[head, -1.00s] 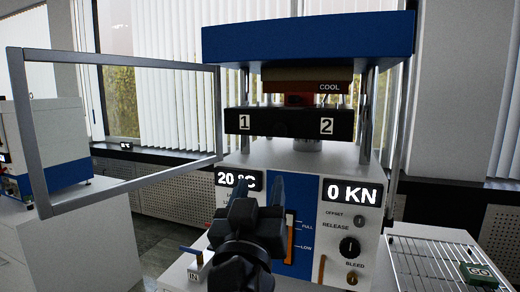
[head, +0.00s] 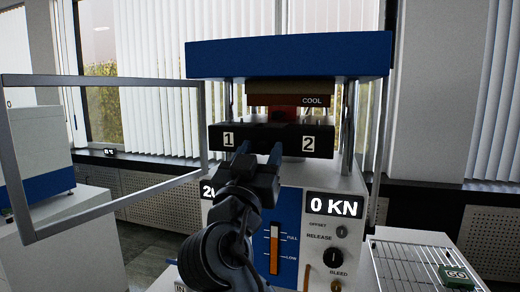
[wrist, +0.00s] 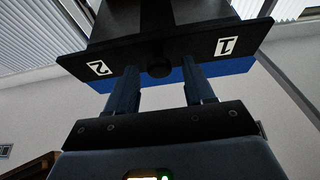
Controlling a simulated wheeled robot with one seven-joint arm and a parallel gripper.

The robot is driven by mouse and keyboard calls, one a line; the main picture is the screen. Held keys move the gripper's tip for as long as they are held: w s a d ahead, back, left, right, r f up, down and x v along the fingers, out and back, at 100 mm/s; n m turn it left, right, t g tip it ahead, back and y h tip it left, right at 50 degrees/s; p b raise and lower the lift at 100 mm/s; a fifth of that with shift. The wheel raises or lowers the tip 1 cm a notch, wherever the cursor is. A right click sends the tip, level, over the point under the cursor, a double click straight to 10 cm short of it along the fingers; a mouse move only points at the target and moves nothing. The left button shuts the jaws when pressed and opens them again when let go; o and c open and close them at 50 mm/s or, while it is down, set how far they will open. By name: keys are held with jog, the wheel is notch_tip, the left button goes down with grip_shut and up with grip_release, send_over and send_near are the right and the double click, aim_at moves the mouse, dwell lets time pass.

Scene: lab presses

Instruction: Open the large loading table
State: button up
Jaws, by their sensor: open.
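The black loading table (head: 270,139), with white labels 1 and 2 on its front, sits in the press under the red block (head: 282,113). In the wrist view its underside and front edge show, with a round black knob (wrist: 159,68) at the middle. My gripper (head: 260,149) is at the table's front between the two labels. It is open, with one blue finger on each side of the knob in the wrist view. I cannot tell whether the fingers touch anything. In the head view my gripper and fingers hide the knob.
The press (head: 290,57) has a blue top and a 0 KN display (head: 334,206). Its metal-framed door (head: 110,79) stands swung out to the left. A wire rack (head: 405,270) with a green GO block (head: 457,276) is at the right. Another machine (head: 38,150) stands far left.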

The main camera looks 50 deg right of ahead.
jog(key=shift+c, duration=0.2)
grip_shut()
dwell(0.3)
